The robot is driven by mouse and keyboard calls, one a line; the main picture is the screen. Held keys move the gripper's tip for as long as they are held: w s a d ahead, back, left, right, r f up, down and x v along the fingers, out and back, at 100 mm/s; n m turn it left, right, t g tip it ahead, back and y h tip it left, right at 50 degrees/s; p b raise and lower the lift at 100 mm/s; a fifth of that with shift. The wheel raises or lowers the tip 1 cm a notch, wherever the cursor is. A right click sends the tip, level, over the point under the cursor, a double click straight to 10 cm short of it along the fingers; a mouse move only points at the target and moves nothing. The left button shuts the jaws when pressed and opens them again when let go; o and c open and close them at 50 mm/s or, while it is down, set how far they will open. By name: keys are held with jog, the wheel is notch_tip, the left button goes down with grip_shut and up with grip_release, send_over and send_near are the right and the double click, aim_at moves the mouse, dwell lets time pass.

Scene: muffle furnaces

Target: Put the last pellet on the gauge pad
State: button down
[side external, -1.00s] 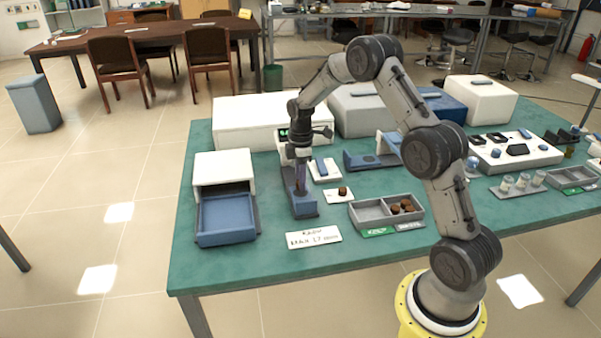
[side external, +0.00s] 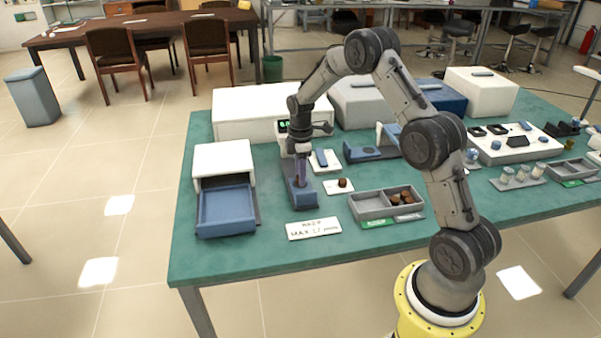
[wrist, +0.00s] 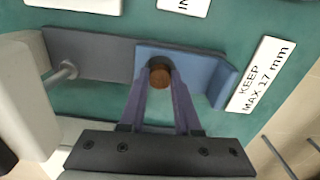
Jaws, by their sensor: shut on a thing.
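The brown pellet (wrist: 160,76) shows in the wrist view between the tips of my gripper (wrist: 159,88). My gripper is shut on it, over the dark spot of the blue gauge block (wrist: 203,72). I cannot tell whether the pellet touches the pad. In the side view my gripper (side external: 301,182) points down at the blue block (side external: 304,199), and its fingers hide the pellet. The gauge's grey plate (wrist: 100,58) and plunger (wrist: 66,72) lie left of the block in the wrist view, with the plunger tip apart from the pellet.
Another brown pellet (side external: 342,183) sits on a small white plate. A grey two-compartment tray (side external: 370,207) holds several pellets on its right side; its left side is empty. A sign (side external: 313,228) reads "MAX 17 mm". A white box with an open blue drawer (side external: 226,209) stands left.

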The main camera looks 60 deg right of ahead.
jog(key=shift+f, duration=0.25)
jog(key=c, duration=0.5)
grip_release()
jog(key=o, duration=0.4)
jog(key=shift+r, duration=4.05)
